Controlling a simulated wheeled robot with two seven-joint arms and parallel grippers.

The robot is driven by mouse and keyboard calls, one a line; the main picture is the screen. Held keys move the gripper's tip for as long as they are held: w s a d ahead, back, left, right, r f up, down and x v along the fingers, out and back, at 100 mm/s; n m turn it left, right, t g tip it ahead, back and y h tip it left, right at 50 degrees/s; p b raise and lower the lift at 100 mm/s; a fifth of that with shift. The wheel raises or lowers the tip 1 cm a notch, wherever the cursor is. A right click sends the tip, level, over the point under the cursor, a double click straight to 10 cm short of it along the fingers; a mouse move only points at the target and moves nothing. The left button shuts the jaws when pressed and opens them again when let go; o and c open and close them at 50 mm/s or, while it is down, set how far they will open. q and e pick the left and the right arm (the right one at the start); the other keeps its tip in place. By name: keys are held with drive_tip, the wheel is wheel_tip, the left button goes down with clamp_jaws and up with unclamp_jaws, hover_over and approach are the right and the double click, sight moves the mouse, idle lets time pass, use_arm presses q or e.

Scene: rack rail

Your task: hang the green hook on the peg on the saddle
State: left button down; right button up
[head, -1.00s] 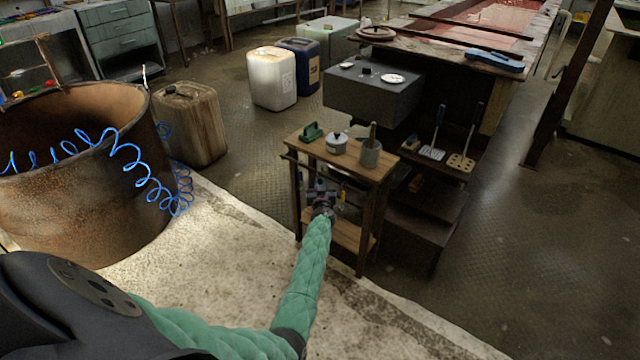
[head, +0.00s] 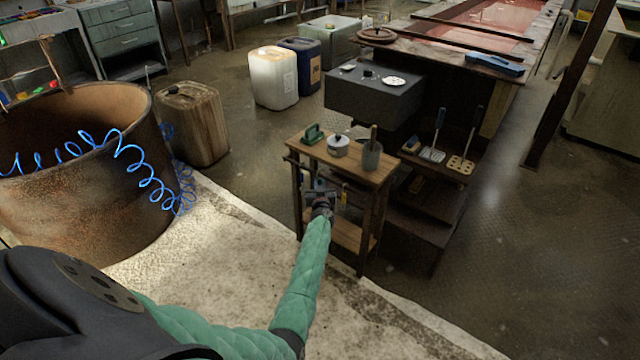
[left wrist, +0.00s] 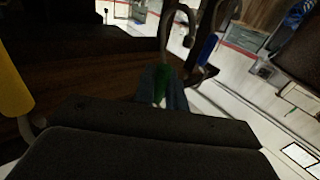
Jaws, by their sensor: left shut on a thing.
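My left gripper (head: 320,197) is at the near side of a small wooden stand, below its top. In the left wrist view the left gripper (left wrist: 163,88) is shut on the green hook (left wrist: 162,80); only a small green part shows between the fingers. Curved grey metal (left wrist: 164,28) rises just beyond it; I cannot tell whether it belongs to the hook. A blue piece (left wrist: 207,47) hangs to its right and a yellow piece (left wrist: 12,90) is at the left edge. I cannot make out the peg or saddle clearly. My right gripper is not in view.
The stand's top (head: 352,164) carries a green block-like tool (head: 314,134), a lidded pot (head: 338,146) and a grey cup (head: 371,156). A dark shelf unit (head: 425,205) is close on the right. A rusty drum (head: 90,215) with blue coiled hose stands left.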

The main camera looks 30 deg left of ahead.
use_arm(q)
drive_tip(key=shift+s, duration=0.15)
drive_tip(key=shift+s+a+r+p, duration=0.1)
drive_tip(key=shift+s+p, duration=0.35)
drive_tip(key=shift+s+a+p, duration=0.2)
drive_tip(key=shift+s+p, duration=1.55)
drive_tip(key=shift+s, duration=1.15)
